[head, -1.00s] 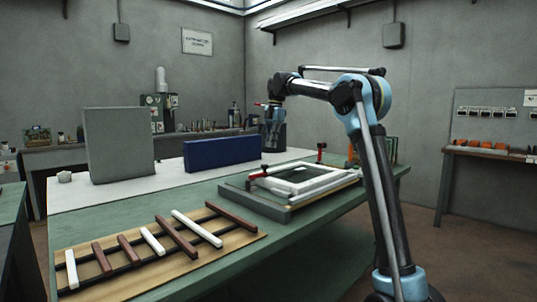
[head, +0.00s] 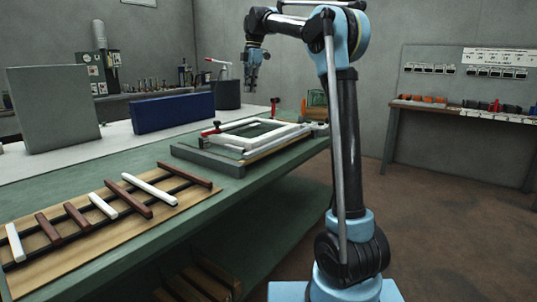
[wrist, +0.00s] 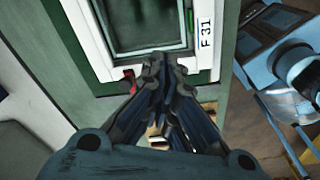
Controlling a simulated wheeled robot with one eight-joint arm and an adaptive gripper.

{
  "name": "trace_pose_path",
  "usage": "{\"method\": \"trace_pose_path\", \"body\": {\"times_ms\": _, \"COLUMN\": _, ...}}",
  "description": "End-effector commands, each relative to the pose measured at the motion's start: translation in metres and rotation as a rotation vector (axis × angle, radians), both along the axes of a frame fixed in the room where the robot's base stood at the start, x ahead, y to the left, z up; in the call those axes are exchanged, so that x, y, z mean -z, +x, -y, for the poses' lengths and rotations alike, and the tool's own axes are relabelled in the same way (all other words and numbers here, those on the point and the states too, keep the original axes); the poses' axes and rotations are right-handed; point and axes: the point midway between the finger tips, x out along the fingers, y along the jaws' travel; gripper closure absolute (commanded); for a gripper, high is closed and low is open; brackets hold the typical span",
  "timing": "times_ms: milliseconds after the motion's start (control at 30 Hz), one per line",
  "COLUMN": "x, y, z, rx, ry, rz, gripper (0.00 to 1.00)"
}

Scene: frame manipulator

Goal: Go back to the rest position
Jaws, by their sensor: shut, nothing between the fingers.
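My gripper (head: 252,80) hangs from my raised arm above the back part of the green bench (head: 130,262) in the head view. It is empty and its fingers are together, pointing down. In the wrist view the shut fingers (wrist: 160,75) show over the edge of a white frame (wrist: 92,45). The white frame also shows in the head view (head: 240,131), lying on a grey fixture (head: 205,163) with red-handled clamps, below and apart from my gripper.
A wooden board (head: 110,228) with brown and white strips on dark rails lies at the front left of the bench. A blue block (head: 172,112) and a grey panel (head: 53,108) stand behind. A shelf table (head: 465,112) is at the right wall. The floor to the right is clear.

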Motion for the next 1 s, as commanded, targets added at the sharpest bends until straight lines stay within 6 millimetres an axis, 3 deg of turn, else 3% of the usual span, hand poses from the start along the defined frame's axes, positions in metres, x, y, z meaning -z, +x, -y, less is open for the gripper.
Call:
{"method": "trace_pose_path", "body": {"times_ms": 100, "x": 0.006, "y": -0.023, "z": 0.032, "rx": 0.138, "ry": -0.007, "rz": 0.004, "gripper": 1.00}}
{"method": "trace_pose_path", "body": {"times_ms": 467, "x": 0.040, "y": -0.098, "z": 0.109, "rx": 0.551, "ry": -0.017, "rz": 0.017, "gripper": 1.00}}
{"method": "trace_pose_path", "body": {"times_ms": 767, "x": 0.088, "y": -0.170, "z": 0.165, "rx": 0.893, "ry": -0.015, "rz": 0.027, "gripper": 1.00}}
{"method": "trace_pose_path", "body": {"times_ms": 1000, "x": 0.139, "y": -0.230, "z": 0.202, "rx": 1.168, "ry": -0.005, "rz": 0.034, "gripper": 1.00}}
